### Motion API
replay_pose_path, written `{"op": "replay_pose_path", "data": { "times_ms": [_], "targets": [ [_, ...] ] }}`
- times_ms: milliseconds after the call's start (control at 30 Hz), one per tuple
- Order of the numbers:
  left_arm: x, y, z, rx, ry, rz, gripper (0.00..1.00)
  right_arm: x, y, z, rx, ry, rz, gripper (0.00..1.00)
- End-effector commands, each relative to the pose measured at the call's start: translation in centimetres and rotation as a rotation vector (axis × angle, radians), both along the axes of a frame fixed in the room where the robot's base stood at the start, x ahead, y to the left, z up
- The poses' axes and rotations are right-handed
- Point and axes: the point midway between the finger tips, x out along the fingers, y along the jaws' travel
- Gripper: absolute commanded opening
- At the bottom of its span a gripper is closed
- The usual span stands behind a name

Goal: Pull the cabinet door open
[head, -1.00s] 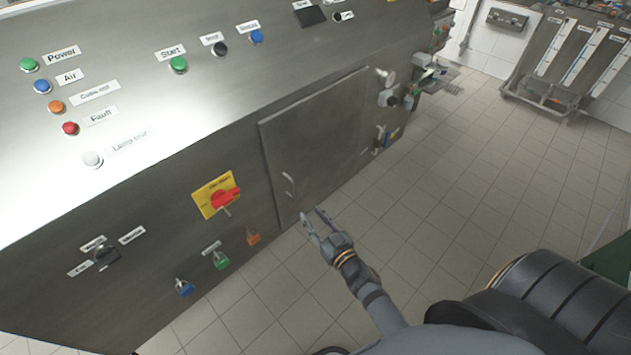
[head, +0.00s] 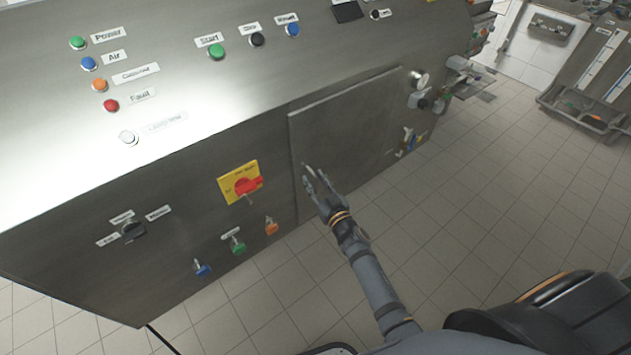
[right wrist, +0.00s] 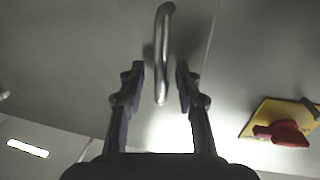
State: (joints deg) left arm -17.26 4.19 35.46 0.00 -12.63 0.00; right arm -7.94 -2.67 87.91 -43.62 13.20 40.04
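The cabinet door (head: 345,135) is a grey metal panel on the front of the steel machine, and it looks shut. Its bar handle (right wrist: 162,55) shows in the right wrist view, upright, with its lower end between my open fingers. My right gripper (right wrist: 160,85) is open, with one finger on each side of the handle; I see a gap on both sides. In the head view my right gripper (head: 313,175) is at the door's left edge and hides most of the handle. My left gripper is not in view.
A red rotary switch on a yellow plate (head: 239,182) sits left of the door. Several small padlocks, one of them green (head: 238,246), hang below it. Valves and fittings (head: 420,92) stick out right of the door. Tiled floor (head: 470,200) is clear in front.

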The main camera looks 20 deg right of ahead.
Motion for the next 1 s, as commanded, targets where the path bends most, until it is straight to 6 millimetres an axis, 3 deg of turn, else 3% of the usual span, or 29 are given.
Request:
{"op": "replay_pose_path", "data": {
  "times_ms": [167, 400, 1000],
  "targets": [
    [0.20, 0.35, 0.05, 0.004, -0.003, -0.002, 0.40, -0.01, 0.00, 0.00, 0.000, 0.000, 0.000, 0.33],
    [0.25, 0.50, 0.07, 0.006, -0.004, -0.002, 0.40, -0.03, -0.01, 0.00, 0.000, 0.000, 0.000, 0.00],
    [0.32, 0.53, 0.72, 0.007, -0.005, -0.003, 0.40, -0.80, -0.68, 0.11, -0.004, 0.002, 0.018, 0.00]
  ]
}}
